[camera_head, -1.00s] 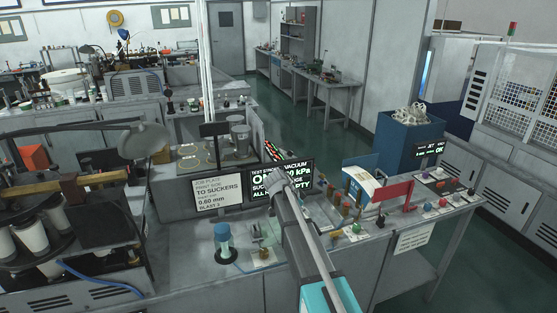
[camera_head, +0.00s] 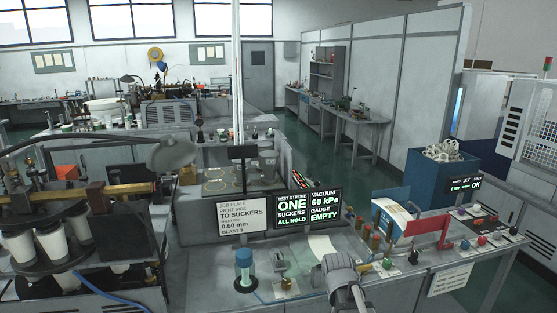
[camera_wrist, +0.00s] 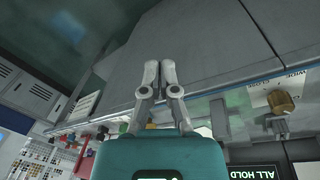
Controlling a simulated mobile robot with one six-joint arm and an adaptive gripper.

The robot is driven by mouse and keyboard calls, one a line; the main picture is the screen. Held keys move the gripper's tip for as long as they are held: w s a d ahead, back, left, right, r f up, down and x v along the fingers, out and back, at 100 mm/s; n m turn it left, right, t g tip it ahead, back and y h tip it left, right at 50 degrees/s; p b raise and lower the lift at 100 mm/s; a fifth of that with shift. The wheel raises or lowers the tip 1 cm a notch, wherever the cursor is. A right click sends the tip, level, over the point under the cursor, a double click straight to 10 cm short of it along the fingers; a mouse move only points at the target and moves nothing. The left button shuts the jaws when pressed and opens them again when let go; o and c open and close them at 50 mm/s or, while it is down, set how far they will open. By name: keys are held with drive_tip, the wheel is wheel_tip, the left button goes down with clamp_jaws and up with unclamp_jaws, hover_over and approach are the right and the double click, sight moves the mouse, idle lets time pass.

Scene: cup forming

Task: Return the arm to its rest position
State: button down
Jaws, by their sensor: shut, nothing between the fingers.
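My gripper (camera_wrist: 160,72) shows in the wrist view with its two grey fingers straight and their tips together, with nothing between them. Its teal body fills the lower middle of that view. The fingers are in front of the plain grey front of the workbench, apart from the things on its top. In the head view a grey rounded part of my arm (camera_head: 341,272) shows at the bottom, right of centre, over the front part of the bench. I cannot make out the fingers in the head view.
The bench (camera_head: 205,270) carries a blue-capped jar (camera_head: 244,265), a job plate sign (camera_head: 222,208), a black display (camera_head: 308,210) and a red flag-like piece (camera_head: 429,228). A blue bin (camera_head: 440,185) stands behind right. Green floor (camera_head: 345,172) is clear beyond.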

drive_tip(key=s+a+f+n+y+b, duration=0.1)
drive_tip(key=s+f+n, duration=0.1)
drive_tip(key=s, duration=0.4)
drive_tip(key=shift+s+f+n+y, duration=0.2)
drive_tip(key=shift+n+y, duration=0.2)
drive_tip(key=shift+n, duration=0.5)
idle(1.5)
